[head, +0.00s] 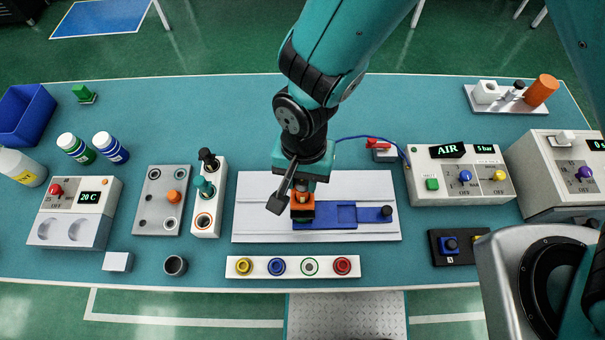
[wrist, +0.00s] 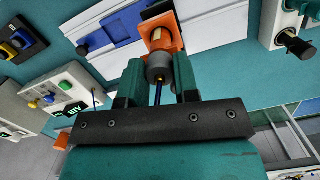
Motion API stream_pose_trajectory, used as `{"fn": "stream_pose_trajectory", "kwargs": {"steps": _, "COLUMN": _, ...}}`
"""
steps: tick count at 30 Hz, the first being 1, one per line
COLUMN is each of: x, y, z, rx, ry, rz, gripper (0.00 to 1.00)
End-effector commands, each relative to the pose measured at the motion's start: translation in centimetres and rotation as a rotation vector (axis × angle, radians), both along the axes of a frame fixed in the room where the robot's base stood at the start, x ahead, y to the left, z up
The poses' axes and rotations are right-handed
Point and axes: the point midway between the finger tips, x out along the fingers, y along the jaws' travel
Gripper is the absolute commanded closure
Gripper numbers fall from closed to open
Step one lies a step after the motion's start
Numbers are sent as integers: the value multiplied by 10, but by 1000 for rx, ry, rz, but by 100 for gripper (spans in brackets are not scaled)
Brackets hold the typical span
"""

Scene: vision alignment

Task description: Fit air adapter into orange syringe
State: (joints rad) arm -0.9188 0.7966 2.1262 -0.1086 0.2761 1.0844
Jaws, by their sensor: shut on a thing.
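My gripper (wrist: 158,82) is shut on the air adapter (wrist: 158,68), a grey round piece with a dark blue hose (wrist: 158,92) running back from it between the fingers. Just beyond the adapter in the wrist view is the orange syringe (wrist: 161,38), an orange body with a pale inside, lying at the blue fixture (wrist: 118,27). The adapter's front overlaps the orange part; I cannot tell whether it is seated. In the head view my gripper (head: 303,190) is over the orange syringe (head: 302,211) at the left end of the blue fixture (head: 347,214) and hides the adapter.
The blue hose (head: 372,137) runs to the AIR unit (head: 458,178) on the right. A red-topped stand (head: 380,146) is beside that unit. A white strip with coloured rings (head: 293,267) lies in front. A white block with plungers (head: 207,199) stands left of the light plate (head: 258,210).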

Motion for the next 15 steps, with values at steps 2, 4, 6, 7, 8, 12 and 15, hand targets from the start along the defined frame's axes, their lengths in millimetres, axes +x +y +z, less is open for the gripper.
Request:
{"fn": "stream_pose_trajectory", "kwargs": {"steps": 2, "x": 0, "y": 0, "z": -1, "rx": 0, "ry": 0, "rz": 0, "gripper": 95}}
{"fn": "stream_pose_trajectory", "kwargs": {"steps": 4, "x": 0, "y": 0, "z": -2, "rx": 0, "ry": 0, "rz": 0, "gripper": 95}}
{"fn": "stream_pose_trajectory", "kwargs": {"steps": 6, "x": 0, "y": 0, "z": -2, "rx": 0, "ry": 0, "rz": 0, "gripper": 95}}
{"fn": "stream_pose_trajectory", "kwargs": {"steps": 7, "x": 0, "y": 0, "z": -3, "rx": 0, "ry": 0, "rz": 0, "gripper": 95}}
{"fn": "stream_pose_trajectory", "kwargs": {"steps": 8, "x": 0, "y": 0, "z": -3, "rx": 0, "ry": 0, "rz": 0, "gripper": 95}}
{"fn": "stream_pose_trajectory", "kwargs": {"steps": 12, "x": 0, "y": 0, "z": -4, "rx": 0, "ry": 0, "rz": 0, "gripper": 95}}
{"fn": "stream_pose_trajectory", "kwargs": {"steps": 15, "x": 0, "y": 0, "z": -5, "rx": 0, "ry": 0, "rz": 0, "gripper": 95}}
